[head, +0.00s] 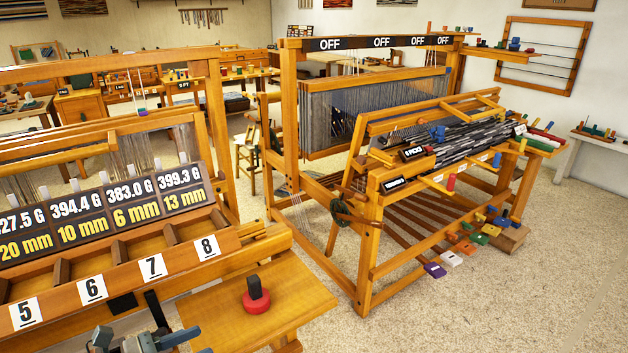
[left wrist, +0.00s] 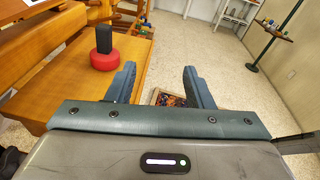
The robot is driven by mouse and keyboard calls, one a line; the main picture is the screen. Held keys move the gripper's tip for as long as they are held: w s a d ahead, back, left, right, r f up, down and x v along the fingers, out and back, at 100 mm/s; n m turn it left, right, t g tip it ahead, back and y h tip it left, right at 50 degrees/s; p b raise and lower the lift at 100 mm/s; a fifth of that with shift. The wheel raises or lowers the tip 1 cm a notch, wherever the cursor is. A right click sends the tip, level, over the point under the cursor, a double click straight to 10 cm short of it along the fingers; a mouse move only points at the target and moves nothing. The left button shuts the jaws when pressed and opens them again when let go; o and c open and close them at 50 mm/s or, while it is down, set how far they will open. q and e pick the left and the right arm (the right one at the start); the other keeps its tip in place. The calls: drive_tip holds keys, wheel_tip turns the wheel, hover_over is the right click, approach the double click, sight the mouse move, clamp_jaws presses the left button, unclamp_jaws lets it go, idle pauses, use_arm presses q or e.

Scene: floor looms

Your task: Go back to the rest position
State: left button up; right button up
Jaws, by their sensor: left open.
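My left gripper (head: 148,339) shows at the bottom edge of the head view, by the front of the numbered wooden rack. In the left wrist view its two blue-grey fingers (left wrist: 160,85) stand wide apart with nothing between them. A red round piece with a black handle (head: 256,296) stands upright on a wooden shelf (head: 290,298), to the right of the gripper. It also shows in the left wrist view (left wrist: 104,60), left of the fingers and apart from them. My right gripper is in neither view.
The numbered rack (head: 150,275) with weight and mm displays fills the lower left. A large wooden loom (head: 368,240) stands in the middle, with coloured blocks (head: 490,229) at its foot. Carpeted floor (head: 480,310) is clear at the lower right.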

use_arm(q)
drive_tip(key=w+a+r+n+t+y, duration=0.1)
drive_tip(key=a+r+n+t+y, duration=0.3)
drive_tip(key=n, duration=0.6)
drive_tip(key=w+a+r+n+t+y, duration=0.15)
drive_tip(key=n+t+y, duration=0.25)
drive_tip(key=n+t, duration=0.45)
drive_tip(key=s+a+f+n+g+y, duration=0.3)
drive_tip(key=a+f+n+g+y, duration=0.15)
drive_tip(key=n, duration=0.45)
drive_tip(key=s+a+f+n+g+y, duration=0.3)
drive_tip(key=f+n+g+y, duration=0.15)
drive_tip(key=n, duration=0.45)
drive_tip(key=s+d+f+n+g+h, duration=0.2)
drive_tip(key=s+d+f+n+g, duration=0.25)
drive_tip(key=s+f, duration=0.3)
drive_tip(key=s+d+f+n+g+h, duration=0.1)
drive_tip(key=s+d+f+n+g, duration=0.25)
drive_tip(key=s+f+g, duration=0.35)
wheel_tip(320, 180, down, 28)
drive_tip(key=a, duration=0.3)
drive_tip(key=s+a+f, duration=0.1)
drive_tip(key=s+f, duration=1.6)
drive_tip(key=f, duration=0.1)
drive_tip(key=shift+f+g, duration=0.25)
drive_tip(key=shift+g, duration=0.05)
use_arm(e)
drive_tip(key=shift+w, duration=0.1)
